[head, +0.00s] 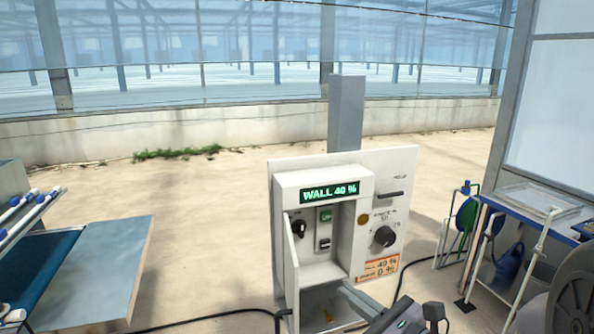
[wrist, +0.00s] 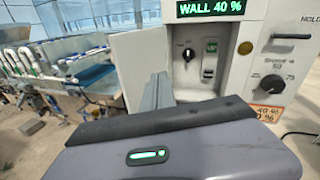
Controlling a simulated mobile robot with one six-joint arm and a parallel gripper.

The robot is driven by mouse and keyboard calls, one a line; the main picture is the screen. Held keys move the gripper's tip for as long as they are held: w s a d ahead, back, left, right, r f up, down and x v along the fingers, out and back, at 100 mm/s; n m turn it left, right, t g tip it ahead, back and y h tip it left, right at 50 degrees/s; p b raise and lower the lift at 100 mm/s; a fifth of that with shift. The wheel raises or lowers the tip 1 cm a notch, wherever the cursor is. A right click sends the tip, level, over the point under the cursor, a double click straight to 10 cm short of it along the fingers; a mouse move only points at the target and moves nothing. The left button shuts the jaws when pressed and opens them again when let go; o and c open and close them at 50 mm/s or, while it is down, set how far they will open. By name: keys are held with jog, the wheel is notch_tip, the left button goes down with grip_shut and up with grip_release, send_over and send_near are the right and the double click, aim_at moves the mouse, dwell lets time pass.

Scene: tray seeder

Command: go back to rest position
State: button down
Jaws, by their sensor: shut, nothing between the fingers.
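My gripper (head: 350,293) reaches in from the bottom of the head view, in front of the lower part of a white control panel (head: 405,165). Its grey fingers are together and empty; they also show in the wrist view (wrist: 158,92), in front of the panel's open box. The panel's green display (head: 330,191) reads "WALL 40 %". Inside the box are a black rotary switch (head: 299,227) and a small light-and-rocker unit (head: 325,228). A black knob (head: 384,237) and a slot handle (head: 390,194) are on the right face. Whether my fingers touch the panel cannot be told.
A metal bench with a blue belt (head: 45,262) stands at left. At right are a table with a white tray (head: 535,201) and a hose reel. Black cables lie on the floor. Open floor lies behind, before a low wall (head: 240,127).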

jog(key=s+a+n+g+y+b, duration=0.2)
jog(key=s+a+n+g+y, duration=0.1)
jog(key=s+a+n+g, duration=0.45)
jog(key=s+a+f+n+g+h+b, duration=0.35)
jog(key=s+f+n, duration=0.25)
jog(key=s+n, duration=0.3)
jog(key=s+d+f+n+t+h+b, duration=0.2)
jog(key=s+d+n+h, duration=0.3)
jog(key=d, duration=0.5)
jog(key=n+h, duration=0.1)
jog(key=h, duration=0.1)
jog(key=shift+s+d+t+h, duration=0.2)
jog(key=shift+d+t+h, duration=0.1)
jog(key=shift+t+h, duration=0.1)
dwell(0.5)
